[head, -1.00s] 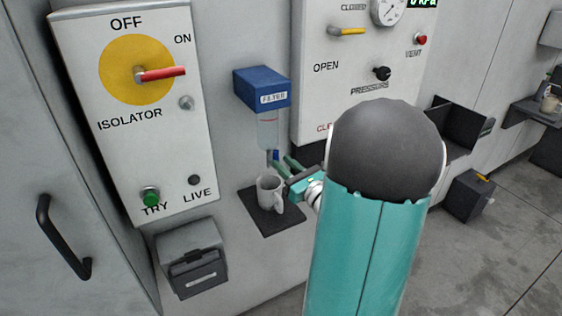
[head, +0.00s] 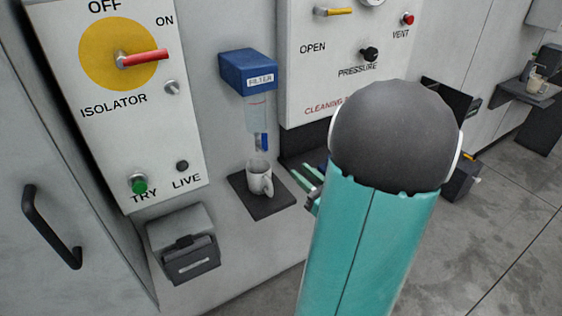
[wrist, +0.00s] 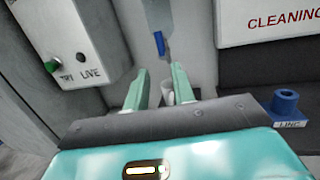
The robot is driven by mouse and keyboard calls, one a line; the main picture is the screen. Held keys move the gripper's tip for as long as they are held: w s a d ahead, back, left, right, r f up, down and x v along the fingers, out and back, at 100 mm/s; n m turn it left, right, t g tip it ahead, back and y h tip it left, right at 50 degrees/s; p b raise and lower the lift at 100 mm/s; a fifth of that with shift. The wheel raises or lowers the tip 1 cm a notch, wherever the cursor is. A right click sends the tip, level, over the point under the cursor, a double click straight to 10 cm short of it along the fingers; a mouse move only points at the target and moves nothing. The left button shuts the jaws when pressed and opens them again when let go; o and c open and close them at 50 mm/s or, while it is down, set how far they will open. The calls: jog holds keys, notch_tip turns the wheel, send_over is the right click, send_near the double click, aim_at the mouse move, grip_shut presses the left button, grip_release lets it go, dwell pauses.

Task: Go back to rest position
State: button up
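My gripper (head: 312,186) is to the right of the white mug (head: 260,179) in the head view, clear of it, and partly hidden behind my own arm. In the wrist view my gripper's two green fingers (wrist: 159,85) stand apart with nothing held between them. Part of a white shape, probably the mug, shows beyond the fingers there. The mug stands upright on a dark shelf (head: 277,205) under the blue filter unit (head: 248,70). The filter's blue lever (wrist: 159,43) hangs above, also in the wrist view.
The isolator panel (head: 105,165) is at left, with a dark box (head: 190,262) below it. The cleaning panel (head: 315,85) is behind my arm. A blue cylindrical fitting (wrist: 285,103) sits at right in the wrist view. Open floor (head: 500,220) lies to the right.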

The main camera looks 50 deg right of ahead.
jog(key=w+a+n+g+y, duration=0.2)
jog(key=a+n+g+y, duration=0.4)
jog(key=a+n, duration=0.5)
jog(key=w+a+n+g+y, duration=0.2)
jog(key=a+n+g+y, duration=0.5)
jog(key=a, duration=0.9)
jog(key=s+a+n+g+h, duration=0.4)
jog(key=s+a+n+h, duration=0.1)
jog(key=n, duration=0.5)
notch_tip(320, 180, up, 5)
jog(key=n+t+h, duration=0.1)
jog(key=n+h, duration=0.2)
jog(key=n, duration=0.1)
jog(key=n+t+h, duration=0.1)
jog(key=n+h, duration=0.2)
jog(key=n, duration=0.2)
jog(key=shift+t, duration=0.4)
